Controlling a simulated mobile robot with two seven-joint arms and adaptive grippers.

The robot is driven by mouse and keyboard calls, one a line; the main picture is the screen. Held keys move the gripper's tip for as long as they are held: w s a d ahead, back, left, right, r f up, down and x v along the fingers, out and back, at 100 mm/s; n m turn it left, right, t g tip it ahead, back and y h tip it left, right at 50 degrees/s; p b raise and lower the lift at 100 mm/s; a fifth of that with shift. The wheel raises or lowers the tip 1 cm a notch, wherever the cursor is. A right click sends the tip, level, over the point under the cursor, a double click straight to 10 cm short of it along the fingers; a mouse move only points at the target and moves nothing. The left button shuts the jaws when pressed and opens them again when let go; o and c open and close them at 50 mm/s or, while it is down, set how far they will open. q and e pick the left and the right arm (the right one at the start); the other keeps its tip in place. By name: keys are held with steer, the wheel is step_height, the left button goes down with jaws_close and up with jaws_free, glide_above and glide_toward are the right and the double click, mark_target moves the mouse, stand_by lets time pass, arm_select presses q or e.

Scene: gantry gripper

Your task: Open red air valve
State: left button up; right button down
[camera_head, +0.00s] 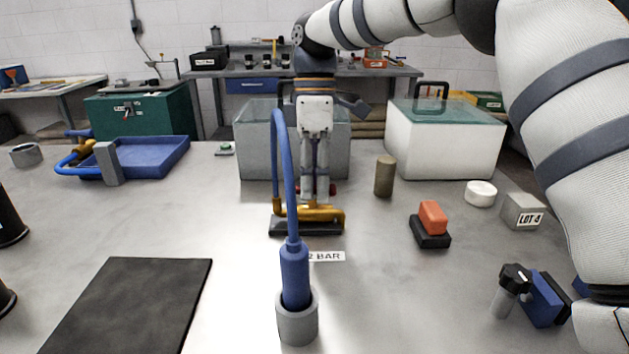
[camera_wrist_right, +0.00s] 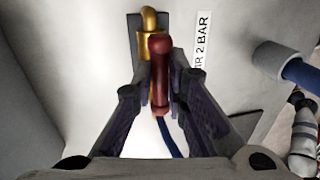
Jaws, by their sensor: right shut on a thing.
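The brass air valve (camera_head: 327,214) stands on a black base (camera_head: 300,229) in the middle of the table. In the right wrist view, the valve's red handle (camera_wrist_right: 159,72) lies lengthwise between my right gripper's fingers, in front of the brass body (camera_wrist_right: 149,42). My right gripper (camera_head: 316,190) reaches down over the valve from behind and is shut on the red handle. In the head view the gripper hides most of the handle, and only a bit of red shows beside the fingertips. My left gripper is not in view.
A blue hose tool (camera_head: 295,272) stands in a grey cup (camera_head: 297,325) in front of the valve, its hose arching close to my right gripper. Glass-topped boxes (camera_head: 447,140) stand behind. A black mat (camera_head: 130,305) lies front left. A red block (camera_head: 433,217) sits to the right.

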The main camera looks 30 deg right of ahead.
steer(key=shift+n, duration=0.3)
steer(key=c, duration=1.6)
jaws_free()
step_height(320, 180, up, 7)
steer(key=w, duration=0.1)
steer(key=shift+d+r, duration=0.15)
steer(key=shift+d, duration=0.25)
steer(key=shift+w, duration=0.1)
